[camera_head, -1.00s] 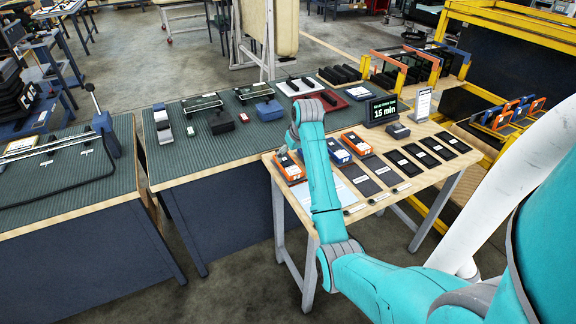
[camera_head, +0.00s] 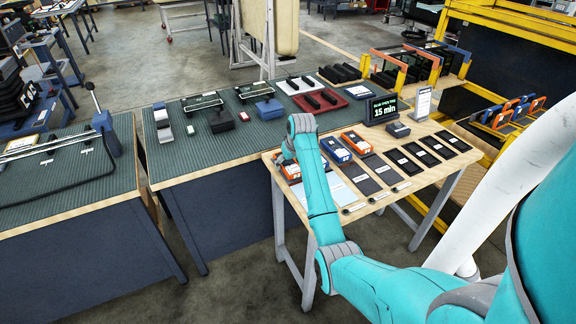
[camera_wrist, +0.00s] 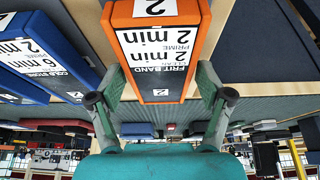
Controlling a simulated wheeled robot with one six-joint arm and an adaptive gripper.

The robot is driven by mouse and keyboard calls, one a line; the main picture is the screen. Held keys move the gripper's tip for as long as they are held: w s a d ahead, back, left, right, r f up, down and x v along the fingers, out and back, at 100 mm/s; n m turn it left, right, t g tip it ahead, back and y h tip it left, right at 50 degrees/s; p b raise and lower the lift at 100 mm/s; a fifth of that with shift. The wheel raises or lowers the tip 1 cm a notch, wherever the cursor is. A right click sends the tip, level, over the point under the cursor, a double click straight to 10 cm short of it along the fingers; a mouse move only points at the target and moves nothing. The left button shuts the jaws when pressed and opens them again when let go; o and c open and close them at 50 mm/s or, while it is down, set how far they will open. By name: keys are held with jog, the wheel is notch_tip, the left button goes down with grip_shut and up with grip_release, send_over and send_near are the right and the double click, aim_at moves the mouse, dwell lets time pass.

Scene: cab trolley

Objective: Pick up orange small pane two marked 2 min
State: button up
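The orange small pane two (camera_wrist: 155,50) is an orange block with a white label reading "2 min", "FRIT BAND" and "2", upside down in the wrist view. In the head view it lies at the left end of the wooden table, where its orange side (camera_head: 291,172) shows partly behind my arm. My gripper (camera_wrist: 162,78) has one finger on each side of the block. Narrow gaps seem to show between the finger pads and its sides, so it looks open around the block. In the head view the fingers are mostly hidden by my wrist.
A blue block (camera_wrist: 30,45) stands close beside the pane; it is also in the head view (camera_head: 335,150). Another orange block (camera_head: 356,143) is beyond it. Dark flat pads (camera_head: 400,163) fill the table's right part. A display reading "15 min" (camera_head: 382,109) stands at the back.

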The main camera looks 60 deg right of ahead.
jog(key=c, duration=0.8)
